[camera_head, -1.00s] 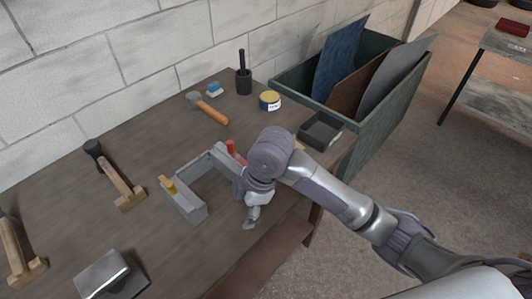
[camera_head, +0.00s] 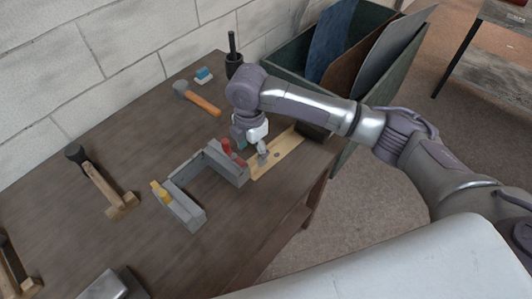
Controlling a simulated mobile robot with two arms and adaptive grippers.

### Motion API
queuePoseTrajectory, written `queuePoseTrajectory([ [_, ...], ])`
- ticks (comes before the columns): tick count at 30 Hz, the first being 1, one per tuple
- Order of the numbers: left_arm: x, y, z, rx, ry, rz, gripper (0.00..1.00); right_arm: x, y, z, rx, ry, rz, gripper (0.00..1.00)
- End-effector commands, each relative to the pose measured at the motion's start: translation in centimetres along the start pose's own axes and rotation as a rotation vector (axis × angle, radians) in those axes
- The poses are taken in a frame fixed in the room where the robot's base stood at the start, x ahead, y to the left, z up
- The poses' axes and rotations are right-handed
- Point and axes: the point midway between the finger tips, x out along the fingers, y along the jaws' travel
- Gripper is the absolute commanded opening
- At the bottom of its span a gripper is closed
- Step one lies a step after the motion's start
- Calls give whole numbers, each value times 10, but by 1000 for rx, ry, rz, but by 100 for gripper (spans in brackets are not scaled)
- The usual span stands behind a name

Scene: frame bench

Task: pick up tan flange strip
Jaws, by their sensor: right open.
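The tan flange strip (camera_head: 287,146) lies flat on the brown bench, just right of the grey frame's near corner. Dark spots, perhaps holes, show on it. My right gripper (camera_head: 262,158) is over the strip's left part, fingers pointing down and open. I cannot tell whether the fingertips touch the strip. The gripper and wrist hide part of its far edge. My left gripper is not in view.
The grey frame (camera_head: 182,205) with yellow and red clamps (camera_head: 226,147) stands left of the gripper. A hammer (camera_head: 197,98), a mallet (camera_head: 98,180) and a dark cup (camera_head: 234,66) are on the bench (camera_head: 145,140). A green bin (camera_head: 290,77) holding panels stands behind.

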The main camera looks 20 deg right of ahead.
Motion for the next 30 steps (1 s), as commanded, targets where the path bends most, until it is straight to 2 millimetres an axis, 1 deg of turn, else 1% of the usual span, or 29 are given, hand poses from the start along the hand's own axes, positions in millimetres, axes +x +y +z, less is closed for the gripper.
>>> queuePoseTrajectory([
  [5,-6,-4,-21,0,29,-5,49,11,-1,-2,-1,1,-3,68],
  [7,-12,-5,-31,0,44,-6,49,20,-2,-4,-1,1,-3,68],
  [9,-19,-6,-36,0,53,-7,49,31,-2,-7,-1,2,-5,68],
  [12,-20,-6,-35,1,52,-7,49,46,-2,-6,1,0,-3,68],
  [15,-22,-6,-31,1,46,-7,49,55,-2,-6,-1,0,-1,68],
  [22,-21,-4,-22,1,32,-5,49,57,-1,-6,-1,-1,0,68],
  [23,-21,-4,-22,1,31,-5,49,57,-1,-6,-1,-1,0,66],
  [30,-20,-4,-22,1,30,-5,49,57,-1,-6,-1,-1,1,26],
])
